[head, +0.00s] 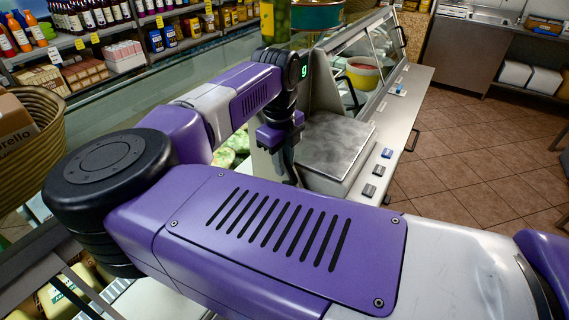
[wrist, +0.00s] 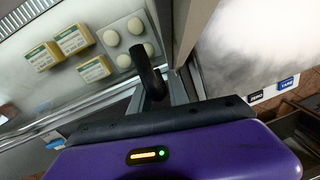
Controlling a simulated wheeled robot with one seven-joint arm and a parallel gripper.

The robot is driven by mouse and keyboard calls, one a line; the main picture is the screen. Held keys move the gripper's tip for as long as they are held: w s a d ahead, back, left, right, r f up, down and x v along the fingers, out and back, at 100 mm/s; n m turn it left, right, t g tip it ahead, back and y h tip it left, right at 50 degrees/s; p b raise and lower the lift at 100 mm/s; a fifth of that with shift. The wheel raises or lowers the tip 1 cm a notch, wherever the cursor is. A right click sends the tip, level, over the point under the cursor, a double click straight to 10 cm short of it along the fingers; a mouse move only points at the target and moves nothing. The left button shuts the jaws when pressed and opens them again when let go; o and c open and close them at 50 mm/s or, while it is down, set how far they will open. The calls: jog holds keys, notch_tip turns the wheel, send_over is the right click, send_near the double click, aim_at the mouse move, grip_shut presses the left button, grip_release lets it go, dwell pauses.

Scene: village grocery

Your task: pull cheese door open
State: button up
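My gripper (head: 291,165) points down beside the scale at the near end of the glass counter case in the head view. Its fingers are dark and largely hidden there. In the wrist view a black curved bar, which looks like a door handle (wrist: 147,72), rises between grey finger-like parts just ahead of my purple gripper body. I cannot tell whether the fingers touch or grip it. The cheese door seems to be the glass pane with a pale metal edge (wrist: 85,112). Behind it lie yellow cheese packs (wrist: 74,39) and a tray of white round cheeses (wrist: 115,34). I see no clear gap at the door.
A scale (head: 337,143) with a metal plate stands right beside my gripper, with small labelled blocks (head: 378,170) on the counter ledge. Other case doors have black handles (head: 350,92). A wicker basket (head: 30,150) is at left. Tiled floor (head: 480,150) is open at right.

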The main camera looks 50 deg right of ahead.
jog(key=shift+d+f, duration=0.1)
jog(key=shift+f, duration=0.55)
grip_shut()
dwell(1.0)
